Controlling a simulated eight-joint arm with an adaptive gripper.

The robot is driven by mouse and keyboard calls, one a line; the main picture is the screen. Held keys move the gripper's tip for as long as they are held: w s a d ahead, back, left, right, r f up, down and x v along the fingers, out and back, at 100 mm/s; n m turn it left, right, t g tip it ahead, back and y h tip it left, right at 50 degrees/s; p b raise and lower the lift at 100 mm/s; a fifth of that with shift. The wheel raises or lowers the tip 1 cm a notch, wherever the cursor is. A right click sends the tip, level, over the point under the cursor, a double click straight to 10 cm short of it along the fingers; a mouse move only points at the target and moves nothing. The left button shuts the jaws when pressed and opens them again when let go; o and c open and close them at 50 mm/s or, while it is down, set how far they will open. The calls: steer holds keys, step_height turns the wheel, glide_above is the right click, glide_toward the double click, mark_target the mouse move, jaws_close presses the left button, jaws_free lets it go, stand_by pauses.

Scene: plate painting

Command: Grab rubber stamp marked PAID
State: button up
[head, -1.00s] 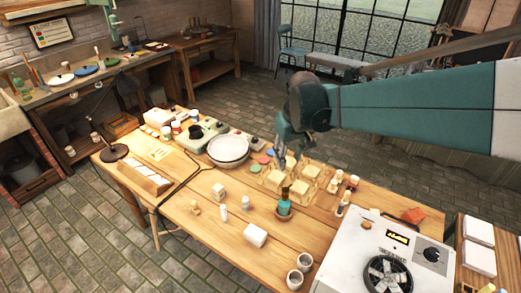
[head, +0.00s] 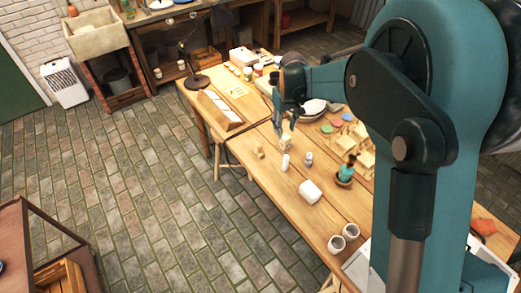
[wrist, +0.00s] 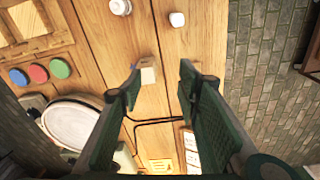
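I cannot read the word PAID on anything in view, so I cannot tell which object is the named stamp. A small pale wooden block (head: 286,143) stands on the wooden table (head: 262,168). My gripper (head: 284,129) is above this block, pointing down. In the wrist view the block (wrist: 147,73) shows between and beyond the fingertips of my open gripper (wrist: 158,84), nearer the left finger. Nothing is held. A small tan wooden piece (head: 259,151) lies to the block's left in the head view.
Small white bottles (head: 285,162) and a white block (head: 310,192) stand nearby. Two white cups (head: 344,238) are near the front edge. A slotted wooden box (head: 219,112) is at left.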

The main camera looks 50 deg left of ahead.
steer(key=n, duration=0.2)
glide_above(259, 149)
steer(key=w+a, duration=0.1)
steer(key=a, duration=0.1)
steer(key=shift+h, duration=0.3)
step_height(259, 149, down, 8)
steer(key=shift+r, duration=0.1)
steer(key=shift+d+f, duration=0.1)
steer(key=shift+f, duration=1.25)
steer(key=shift+s+f+b, duration=0.1)
steer(key=shift+f+b, duration=0.3)
steer(key=shift+f, duration=2.2)
steer(key=c, duration=0.9)
